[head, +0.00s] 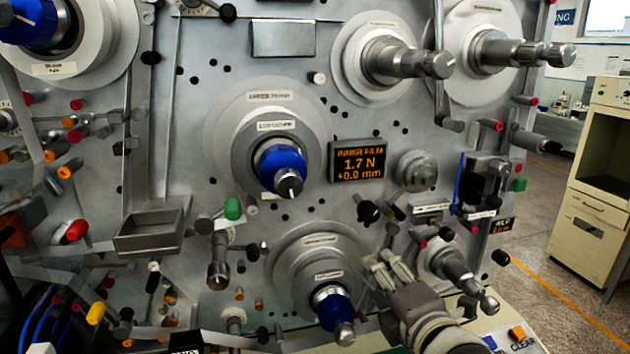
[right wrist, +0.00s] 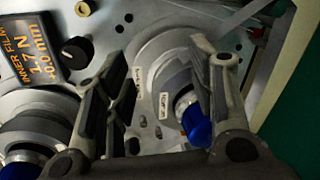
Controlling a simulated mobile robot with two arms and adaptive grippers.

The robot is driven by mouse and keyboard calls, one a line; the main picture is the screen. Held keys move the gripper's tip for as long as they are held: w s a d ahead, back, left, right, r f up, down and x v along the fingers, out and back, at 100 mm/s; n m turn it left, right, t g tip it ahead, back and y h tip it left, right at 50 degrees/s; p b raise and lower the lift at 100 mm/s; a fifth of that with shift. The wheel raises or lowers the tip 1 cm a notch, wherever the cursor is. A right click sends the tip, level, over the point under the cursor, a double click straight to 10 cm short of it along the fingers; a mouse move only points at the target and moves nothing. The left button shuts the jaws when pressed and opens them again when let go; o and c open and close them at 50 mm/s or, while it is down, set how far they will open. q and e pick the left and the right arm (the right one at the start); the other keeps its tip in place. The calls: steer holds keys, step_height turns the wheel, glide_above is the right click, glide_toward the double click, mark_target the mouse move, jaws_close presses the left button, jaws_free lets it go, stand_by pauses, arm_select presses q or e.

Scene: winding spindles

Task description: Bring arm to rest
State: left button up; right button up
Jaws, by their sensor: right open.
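My right gripper (head: 388,266) is in the lower right of the head view, in front of the grey winding panel (head: 215,62). Its fingers point up and left, between the lower blue-tipped spindle (head: 333,308) and a metal spindle (head: 455,268) on the right. In the right wrist view my right gripper (right wrist: 170,62) is open, with nothing between its fingers. A spindle with a blue hub (right wrist: 196,124) shows behind the gap, partly hidden by the right finger. My left gripper is not in view.
A central blue-tipped spindle (head: 282,166) and two metal spindles at the upper right (head: 405,62) stick out from the panel. A display (head: 358,161) reads 1.7 N. An open metal tray (head: 150,232) is at left. A beige cabinet (head: 600,180) stands beyond open floor at right.

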steer(key=s+d+f+m+g+h, duration=0.15)
steer(key=s+f+m+g, duration=0.25)
steer(key=s+f+m, duration=0.45)
steer(key=s+d+f+m+g, duration=0.4)
steer(key=s+f, duration=0.5)
steer(key=f, duration=0.5)
steer(key=s+d+f+m+g+h, duration=0.1)
steer(key=s+f+m+g, duration=0.3)
steer(key=s+f+m, duration=0.6)
step_height(320, 180, down, 30)
steer(key=r+n+g+b, duration=0.1)
steer(key=n+b, duration=0.1)
steer(key=b, duration=0.2)
steer(key=s+d+f+g+b, duration=0.1)
steer(key=s+d+f+b, duration=0.2)
steer(key=s+f, duration=1.4)
step_height(320, 180, down, 3)
steer(key=shift+s+f+g, duration=0.1)
steer(key=shift+s+g, duration=0.15)
steer(key=shift+g, duration=0.05)
